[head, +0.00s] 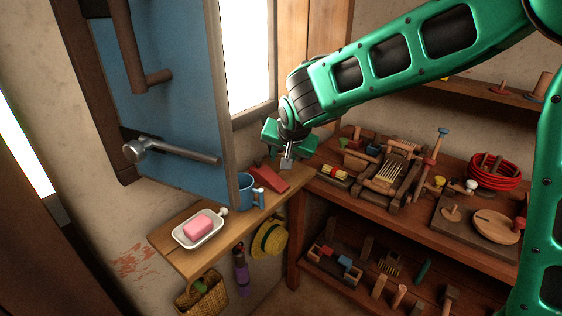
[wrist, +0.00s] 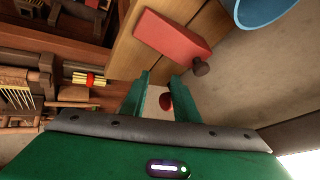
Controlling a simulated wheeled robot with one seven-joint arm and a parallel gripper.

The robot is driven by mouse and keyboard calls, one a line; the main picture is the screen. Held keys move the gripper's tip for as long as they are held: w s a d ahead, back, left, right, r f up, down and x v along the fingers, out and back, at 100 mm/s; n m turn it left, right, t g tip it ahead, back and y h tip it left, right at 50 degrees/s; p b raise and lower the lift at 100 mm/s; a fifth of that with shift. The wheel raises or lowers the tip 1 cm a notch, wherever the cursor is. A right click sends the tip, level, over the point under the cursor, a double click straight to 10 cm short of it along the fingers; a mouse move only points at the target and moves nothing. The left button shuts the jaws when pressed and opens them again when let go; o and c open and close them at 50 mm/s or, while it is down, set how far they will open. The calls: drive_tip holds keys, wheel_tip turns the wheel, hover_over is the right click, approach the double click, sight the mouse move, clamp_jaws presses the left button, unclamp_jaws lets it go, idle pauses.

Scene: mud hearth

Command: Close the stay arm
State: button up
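The stay arm appears to be the grey metal bar (head: 180,152) with a round knuckle at its left end, on the blue shutter panel (head: 170,95) in the head view. It lies roughly level across the lower part of the panel. It is not visible in the wrist view. My gripper (head: 287,162) is to the right of the bar, apart from it, above the wooden shelf. In the wrist view my two green fingers (wrist: 160,82) stand apart with nothing held between them. A small dark red object shows beyond the gap.
A red wedge-shaped block (head: 270,178), a blue mug (head: 246,190) and a white dish (head: 190,241) with a pink block stand on the small wooden shelf (head: 215,252). A crowded workbench (head: 400,215) is at right. Free air lies between my gripper and the panel.

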drive_tip(key=shift+s+f, duration=0.1)
drive_tip(key=shift+s, duration=0.05)
drive_tip(key=shift+s+d+f, duration=0.1)
drive_tip(key=shift+s+d, duration=0.3)
drive_tip(key=shift+s, duration=0.35)
drive_tip(key=shift+s+d+f, duration=0.1)
drive_tip(key=shift+s+d, duration=0.25)
drive_tip(key=shift+s, duration=0.35)
drive_tip(key=s+d, duration=0.4)
drive_tip(key=s, duration=0.3)
drive_tip(key=shift+s+d, duration=0.25)
drive_tip(key=shift+s, duration=0.05)
drive_tip(key=shift+r, duration=0.1)
drive_tip(key=v, duration=1)
drive_tip(key=shift+r, duration=0.3)
drive_tip(key=shift+s+d, duration=0.1)
